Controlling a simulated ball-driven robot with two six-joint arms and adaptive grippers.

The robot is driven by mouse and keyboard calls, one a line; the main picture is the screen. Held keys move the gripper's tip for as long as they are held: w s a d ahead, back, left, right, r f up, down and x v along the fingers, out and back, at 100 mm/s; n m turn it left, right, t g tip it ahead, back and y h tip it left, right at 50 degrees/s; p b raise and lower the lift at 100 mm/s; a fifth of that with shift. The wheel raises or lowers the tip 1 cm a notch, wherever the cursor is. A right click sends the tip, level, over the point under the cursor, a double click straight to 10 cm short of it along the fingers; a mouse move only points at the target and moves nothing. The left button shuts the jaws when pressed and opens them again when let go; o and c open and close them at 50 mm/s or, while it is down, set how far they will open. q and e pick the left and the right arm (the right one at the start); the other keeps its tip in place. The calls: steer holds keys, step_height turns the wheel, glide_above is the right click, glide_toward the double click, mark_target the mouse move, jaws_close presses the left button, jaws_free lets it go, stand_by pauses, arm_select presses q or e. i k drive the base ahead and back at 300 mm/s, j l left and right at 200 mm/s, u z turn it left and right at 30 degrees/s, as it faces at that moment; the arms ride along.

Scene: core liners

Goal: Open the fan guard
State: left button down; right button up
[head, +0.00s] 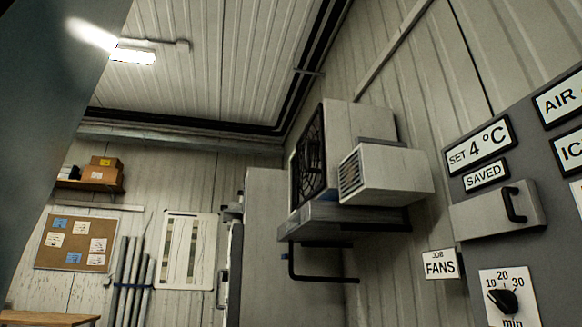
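A pale fan unit (356,122) is mounted high on the right wall. A black grille guard (308,157) covers its left-facing side and appears closed against it; its latch or hinge is too small to tell. A smaller white box (393,175) with a slatted front stands before the unit's right part and hides some of it. A dark bent bar (322,278) hangs below the unit's grey base. A white sign reading FANS (440,264) is on the wall to the lower right. Neither of my grippers is in view.
A grey panel (477,285) at the right carries labels, a black handle (514,204) and a dial (506,300). A cork board (75,257), boxes on a shelf (100,172) and upright pipes (130,278) are at the back left. A large dark surface (50,90) blocks the left edge.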

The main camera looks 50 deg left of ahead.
mark_target(306, 161)
steer(key=u, duration=1.45)
steer(key=i+j, duration=0.1)
steer(key=i+u, duration=0.05)
